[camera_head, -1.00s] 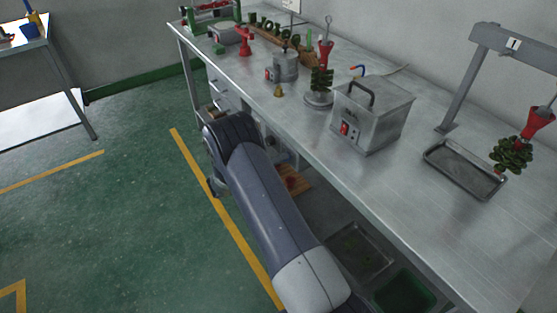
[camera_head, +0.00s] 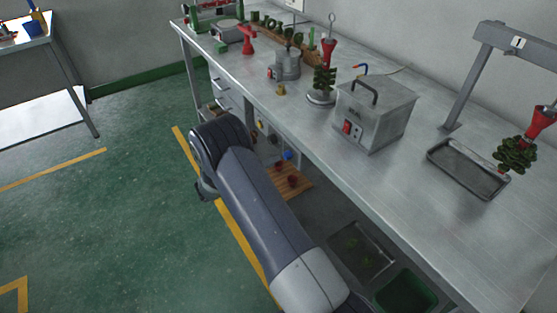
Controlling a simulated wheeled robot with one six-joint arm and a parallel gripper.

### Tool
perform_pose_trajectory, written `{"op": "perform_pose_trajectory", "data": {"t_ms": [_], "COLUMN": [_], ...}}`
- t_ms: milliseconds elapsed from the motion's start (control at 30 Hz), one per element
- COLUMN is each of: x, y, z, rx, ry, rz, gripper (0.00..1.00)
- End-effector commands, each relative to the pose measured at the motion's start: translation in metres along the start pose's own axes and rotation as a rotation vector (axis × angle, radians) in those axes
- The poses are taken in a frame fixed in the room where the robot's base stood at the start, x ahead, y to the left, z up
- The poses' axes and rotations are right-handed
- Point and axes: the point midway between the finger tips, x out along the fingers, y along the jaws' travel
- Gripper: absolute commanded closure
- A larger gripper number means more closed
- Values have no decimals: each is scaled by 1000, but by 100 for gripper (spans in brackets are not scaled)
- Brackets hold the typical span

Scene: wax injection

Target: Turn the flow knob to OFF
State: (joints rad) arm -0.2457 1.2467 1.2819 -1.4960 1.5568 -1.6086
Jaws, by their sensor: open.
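I cannot make out a clearly marked flow knob or an OFF label. Under the bench, just right of my arm's bend, a small blue round part (camera_head: 287,155) and a small yellow part (camera_head: 260,125) show on partly hidden equipment. Either could be a knob, but they are too small to tell. My arm reaches up from the bottom of the view and bends beside the bench's front edge. My gripper does not show; it is hidden beyond the bend.
The steel bench (camera_head: 440,215) carries a lidded metal box (camera_head: 375,115) with a red switch, a metal pot (camera_head: 286,64), and a tray (camera_head: 468,168). A wooden board (camera_head: 292,184) and green bin (camera_head: 405,292) lie below. The floor (camera_head: 110,210) left of my arm is clear.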

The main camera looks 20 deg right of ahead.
Motion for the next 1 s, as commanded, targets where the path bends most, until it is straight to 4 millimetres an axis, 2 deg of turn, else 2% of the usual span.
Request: {"op": "perform_pose_trajectory", "data": {"t_ms": [33,200,400,800,1000], "x": [-13,-44,-63,-64,-45], "y": [1,1,1,0,-1], "z": [0,0,0,0,0], "rx": [1,1,1,0,-1], "ry": [-4,-2,0,1,3], "rz": [4,3,2,0,-2], "gripper": [52,52,52,52,52]}}
